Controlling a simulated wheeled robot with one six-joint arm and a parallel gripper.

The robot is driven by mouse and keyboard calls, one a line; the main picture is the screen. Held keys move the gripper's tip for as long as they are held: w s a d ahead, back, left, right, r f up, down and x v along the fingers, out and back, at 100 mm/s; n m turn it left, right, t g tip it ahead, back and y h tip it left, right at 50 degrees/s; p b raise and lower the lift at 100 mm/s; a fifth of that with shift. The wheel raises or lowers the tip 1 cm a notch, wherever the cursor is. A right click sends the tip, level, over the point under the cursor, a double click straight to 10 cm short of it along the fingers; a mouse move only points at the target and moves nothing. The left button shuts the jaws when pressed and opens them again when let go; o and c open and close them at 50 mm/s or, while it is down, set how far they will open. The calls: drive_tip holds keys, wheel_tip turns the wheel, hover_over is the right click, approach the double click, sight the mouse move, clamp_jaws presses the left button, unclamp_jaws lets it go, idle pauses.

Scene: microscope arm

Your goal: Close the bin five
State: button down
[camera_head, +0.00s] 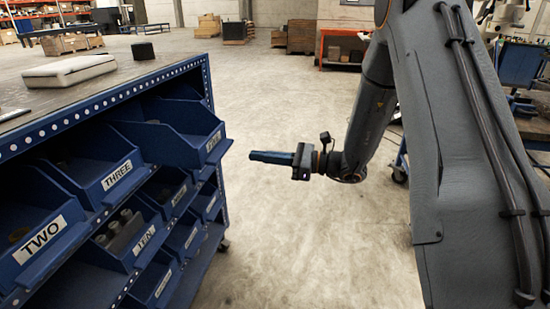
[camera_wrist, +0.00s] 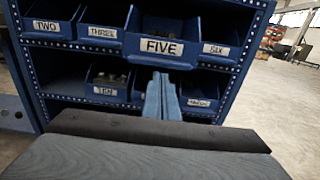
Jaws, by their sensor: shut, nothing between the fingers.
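Bin five (camera_wrist: 145,38) is a blue bin in the upper row of the rack. In the wrist view its white FIVE label faces me, and it looks larger and nearer than the bins beside it. In the head view bin five (camera_head: 178,146) juts out of the rack, with its label seen at a steep angle. My gripper (camera_head: 253,156) points left towards its front, with a visible gap between in the head view. In the wrist view my gripper (camera_wrist: 160,76) has its blue fingers together, just below the FIVE label, with nothing held.
A lower row includes bin ten (camera_head: 125,235). The concrete floor (camera_head: 290,230) beside the rack is clear.

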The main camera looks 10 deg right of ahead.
drive_tip(key=x, duration=0.7)
drive_tip(key=shift+f, duration=0.1)
